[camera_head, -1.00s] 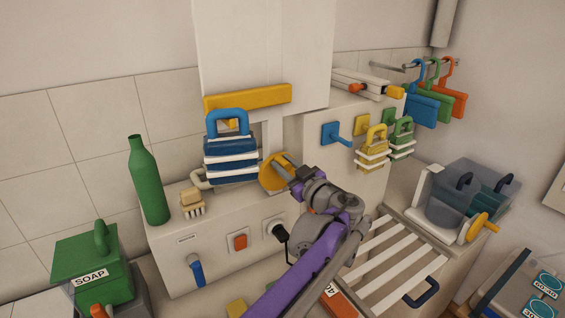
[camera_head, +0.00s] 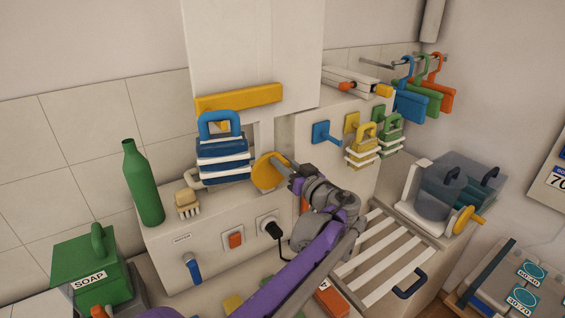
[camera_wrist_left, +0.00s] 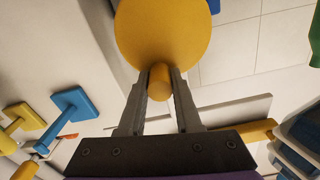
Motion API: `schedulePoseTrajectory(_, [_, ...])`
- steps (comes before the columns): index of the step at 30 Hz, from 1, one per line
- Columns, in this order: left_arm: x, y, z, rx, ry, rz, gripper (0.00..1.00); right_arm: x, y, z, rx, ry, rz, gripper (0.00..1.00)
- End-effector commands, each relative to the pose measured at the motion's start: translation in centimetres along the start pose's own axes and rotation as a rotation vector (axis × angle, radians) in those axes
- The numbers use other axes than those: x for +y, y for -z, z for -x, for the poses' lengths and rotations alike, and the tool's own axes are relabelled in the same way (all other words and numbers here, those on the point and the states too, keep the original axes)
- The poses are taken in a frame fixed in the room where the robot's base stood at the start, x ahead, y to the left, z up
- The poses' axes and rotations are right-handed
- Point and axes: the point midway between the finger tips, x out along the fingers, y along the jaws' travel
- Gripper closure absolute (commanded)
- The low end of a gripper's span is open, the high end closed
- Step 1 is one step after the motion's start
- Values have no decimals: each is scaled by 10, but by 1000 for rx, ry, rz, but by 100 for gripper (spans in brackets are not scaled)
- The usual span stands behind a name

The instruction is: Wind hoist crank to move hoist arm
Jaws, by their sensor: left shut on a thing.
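The crank is a round yellow disc (camera_head: 267,173) with a short yellow peg, on the front of the white unit in the middle of the head view. In the left wrist view the disc (camera_wrist_left: 163,30) faces me and its peg (camera_wrist_left: 159,82) sits between my fingers. My left gripper (camera_head: 284,168) is shut on this peg; its two fingers (camera_wrist_left: 159,92) also show in the wrist view. Its purple and grey arm hides part of the unit below. I cannot tell which part is the hoist arm. My right gripper is not in view.
A blue-handled striped block (camera_head: 222,160), a brush (camera_head: 187,203) and a green bottle (camera_head: 143,185) stand left of the crank. A yellow bar (camera_head: 240,98) is above. Another yellow crank (camera_head: 466,220) is by the grey tubs at right. A slatted rack (camera_head: 385,255) lies below.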

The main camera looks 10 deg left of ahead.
Motion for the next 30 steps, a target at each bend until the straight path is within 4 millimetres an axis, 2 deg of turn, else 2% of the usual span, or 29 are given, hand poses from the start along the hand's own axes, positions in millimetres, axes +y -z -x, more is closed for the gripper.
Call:
schedulePoseTrajectory(7, [1, 1, 0, 2, -3, 1, 100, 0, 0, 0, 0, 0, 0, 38])
schedulePoseTrajectory(8, [1, 0, 0, 2, -3, 1, 66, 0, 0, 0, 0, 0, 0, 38])
schedulePoseTrajectory(12, [1, 0, 0, 1, -2, 1, 41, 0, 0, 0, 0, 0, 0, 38])
schedulePoseTrajectory(13, [1, 0, 0, 1, -2, 1, 38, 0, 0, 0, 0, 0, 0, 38])
schedulePoseTrajectory(23, [0, 0, 3, 0, -2, 2, 38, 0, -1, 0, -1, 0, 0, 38])
schedulePoseTrajectory(26, [1, -1, 14, 0, -4, 1, 38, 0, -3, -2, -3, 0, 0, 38])
schedulePoseTrajectory(30, [2, -2, 42, 0, -6, 1, 38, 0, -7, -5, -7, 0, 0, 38])
